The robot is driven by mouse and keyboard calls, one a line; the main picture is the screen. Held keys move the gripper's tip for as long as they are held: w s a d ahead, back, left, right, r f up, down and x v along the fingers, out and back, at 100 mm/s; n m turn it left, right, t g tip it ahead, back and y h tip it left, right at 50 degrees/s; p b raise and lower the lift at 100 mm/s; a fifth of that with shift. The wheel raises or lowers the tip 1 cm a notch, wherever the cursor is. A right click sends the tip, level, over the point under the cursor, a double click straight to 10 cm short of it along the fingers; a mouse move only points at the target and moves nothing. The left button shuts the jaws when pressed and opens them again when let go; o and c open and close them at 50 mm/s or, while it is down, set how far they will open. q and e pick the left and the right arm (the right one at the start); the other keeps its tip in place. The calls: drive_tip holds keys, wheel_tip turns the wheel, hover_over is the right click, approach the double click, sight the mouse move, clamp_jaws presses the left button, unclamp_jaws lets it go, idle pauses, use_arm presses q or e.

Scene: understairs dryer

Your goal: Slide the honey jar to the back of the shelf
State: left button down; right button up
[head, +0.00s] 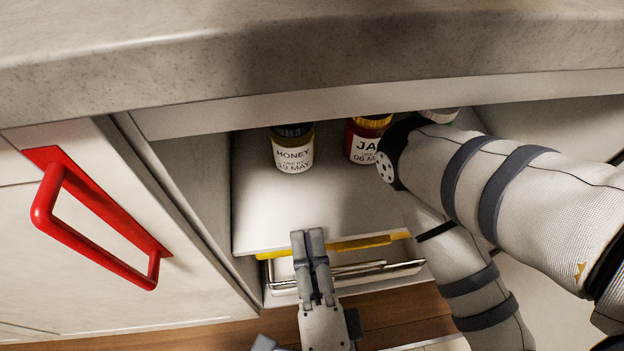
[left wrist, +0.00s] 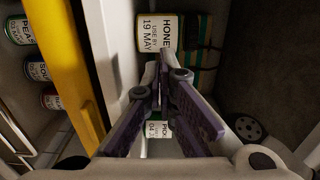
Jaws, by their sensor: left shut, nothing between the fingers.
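The honey jar (head: 293,152) stands upright on the pale shelf (head: 300,215), left of centre, with a dark lid and a label reading HONEY, USE BY 19 MAY. In the left wrist view the honey jar (left wrist: 163,38) appears sideways, just beyond the fingertips. My left gripper (head: 308,236) is shut and empty at the shelf's front edge, nearer than the jar and slightly right of it in the head view. My right gripper does not show.
A red-and-yellow jam jar (head: 366,139) stands right of the honey, partly covered by my arm. A yellow strip (head: 365,243) edges the shelf above a wire rack. Several cans, one labelled PEAS (left wrist: 20,30), sit lower. A red handle (head: 100,215) projects at left. The worktop overhangs the shelf.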

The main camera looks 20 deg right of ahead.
sight(295, 158)
use_arm(q)
drive_tip(key=b+x, duration=0.2)
drive_tip(key=x, duration=1)
drive_tip(key=shift+w+d, duration=0.1)
drive_tip(key=shift+w+r, duration=0.1)
drive_tip(key=shift+w, duration=0.2)
